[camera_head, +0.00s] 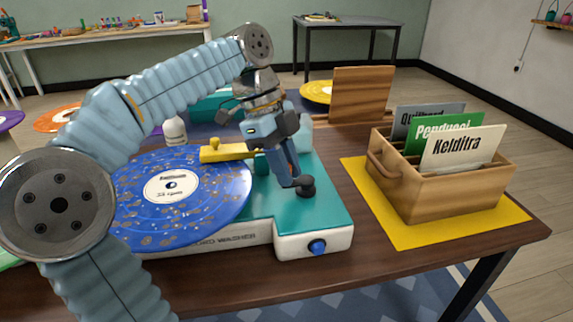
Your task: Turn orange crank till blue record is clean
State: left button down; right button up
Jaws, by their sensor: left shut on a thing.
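The blue record (208,205) lies flat on the teal-and-white record washer (300,222), partly behind my left arm. Many brownish-grey specks of dirt cover its blue surface around the white label. A yellow arm (228,152) reaches over the record's far right edge. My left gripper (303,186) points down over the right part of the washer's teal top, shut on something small. My right gripper is out of view.
A wooden crate (440,197) with several record sleeves stands on a yellow mat (408,239) at right. A blue knob (317,247) is on the washer's front. A white bottle (175,132) and a wooden stand (361,94) are behind.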

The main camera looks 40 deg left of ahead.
pick_arm(q)
jog(key=c, duration=1)
grip_release()
jog(key=shift+c, duration=0.2)
jog(key=v, duration=0.7)
jog(key=shift+r, duration=0.25)
